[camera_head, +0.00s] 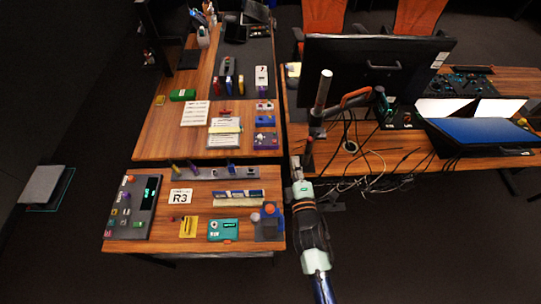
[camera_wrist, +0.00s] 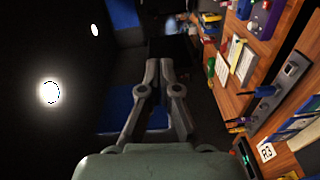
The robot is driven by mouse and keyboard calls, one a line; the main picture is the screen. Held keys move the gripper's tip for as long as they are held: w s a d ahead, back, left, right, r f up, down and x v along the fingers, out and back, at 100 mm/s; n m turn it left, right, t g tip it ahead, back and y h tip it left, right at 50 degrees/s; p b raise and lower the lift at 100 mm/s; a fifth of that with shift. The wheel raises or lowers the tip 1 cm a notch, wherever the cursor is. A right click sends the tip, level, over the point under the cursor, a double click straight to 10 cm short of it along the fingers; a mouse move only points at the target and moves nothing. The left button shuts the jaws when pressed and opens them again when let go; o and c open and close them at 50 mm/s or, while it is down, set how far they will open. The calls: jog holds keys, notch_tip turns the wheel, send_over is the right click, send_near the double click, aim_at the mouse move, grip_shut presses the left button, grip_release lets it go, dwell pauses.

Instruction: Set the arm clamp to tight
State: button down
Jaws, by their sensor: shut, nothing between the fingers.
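A grey upright pole (camera_head: 322,92) with an orange and dark jointed arm (camera_head: 356,97) stands at the left end of the right desk, beside the monitor. A dark fitting with a reddish top (camera_head: 308,148) sits below it at the desk edge; I cannot tell for sure whether this is the arm clamp, nor read its setting. My gripper (camera_head: 297,165) reaches up from the bottom, just below that fitting; contact is unclear. In the wrist view my gripper's fingers (camera_wrist: 159,63) are together and empty, pointing into a dark area. The pole and clamp are not recognisable there.
Loose cables (camera_head: 362,180) hang at the right desk's front. The monitor (camera_head: 375,62) stands behind. The left desk holds an R3 card (camera_head: 180,196), a teal box (camera_head: 223,230) and a dark panel (camera_head: 133,207). A narrow gap separates the desks.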

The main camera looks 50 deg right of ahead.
aim_at(314, 136)
jog(key=shift+s+d+f+n, duration=0.1)
jog(key=shift+f+n, duration=0.15)
jog(key=shift+f, duration=0.2)
jog(key=shift+s+d+f+n, duration=0.1)
jog(key=shift+f+n, duration=0.15)
jog(key=shift+f, duration=0.2)
jog(key=b+x, duration=0.1)
jog(key=x, duration=0.9)
jog(key=s+p, duration=0.1)
jog(key=p, duration=0.1)
jog(key=s+d+p, duration=0.1)
jog(key=s+p, duration=0.1)
jog(key=p, duration=0.1)
jog(key=shift+s+d+r+p, duration=0.1)
jog(key=shift+s+d+p, duration=0.2)
jog(key=shift+s+p, duration=0.05)
